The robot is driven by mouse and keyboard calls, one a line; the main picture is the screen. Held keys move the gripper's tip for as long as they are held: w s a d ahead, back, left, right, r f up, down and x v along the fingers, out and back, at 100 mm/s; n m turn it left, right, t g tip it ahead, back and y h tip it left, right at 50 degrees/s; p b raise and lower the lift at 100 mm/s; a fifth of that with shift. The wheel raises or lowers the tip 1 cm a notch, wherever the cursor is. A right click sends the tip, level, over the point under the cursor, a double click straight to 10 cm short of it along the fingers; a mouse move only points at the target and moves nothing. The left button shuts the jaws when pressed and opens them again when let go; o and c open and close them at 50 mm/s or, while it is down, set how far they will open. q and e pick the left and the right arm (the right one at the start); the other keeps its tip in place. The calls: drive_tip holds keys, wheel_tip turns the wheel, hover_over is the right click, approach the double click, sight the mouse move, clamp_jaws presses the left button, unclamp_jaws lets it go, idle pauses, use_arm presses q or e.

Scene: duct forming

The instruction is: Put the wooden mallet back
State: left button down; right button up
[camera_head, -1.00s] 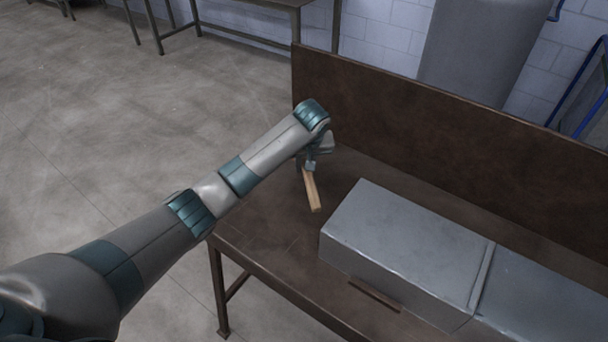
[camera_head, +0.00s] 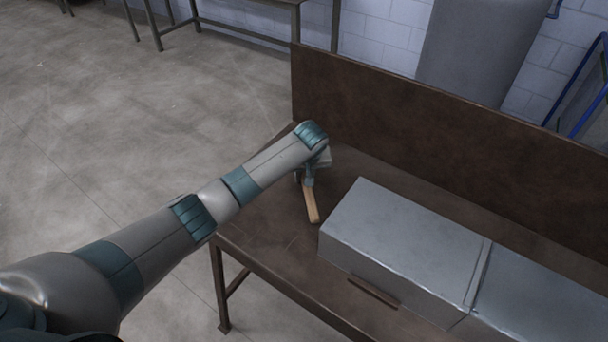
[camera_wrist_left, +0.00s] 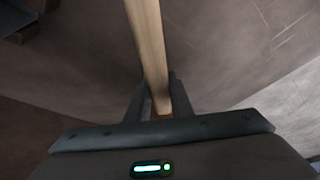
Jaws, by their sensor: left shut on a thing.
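The wooden mallet shows as a light wooden handle (camera_head: 311,204) over the left end of the brown bench, its free end pointing toward the front of the bench. My left gripper (camera_head: 308,180) is shut on the mallet. In the left wrist view the handle (camera_wrist_left: 148,45) runs up and away from between the two dark fingers (camera_wrist_left: 160,100). The mallet's head is not clearly visible in either view. I cannot tell whether the handle touches the bench top. My right gripper is not in view.
The brown bench (camera_head: 265,235) has a tall back panel (camera_head: 400,110). A grey sheet-metal duct (camera_head: 400,240) lies on it to the right of the mallet. The bench top left of the duct is mostly clear.

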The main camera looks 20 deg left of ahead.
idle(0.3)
use_arm(q)
drive_tip(key=c, duration=1.6)
unclamp_jaws()
drive_tip(key=shift+f, duration=0.1)
drive_tip(key=shift+o, duration=0.2)
drive_tip(key=b+v, duration=0.2)
drive_tip(key=v, duration=1)
drive_tip(key=shift+d, duration=0.1)
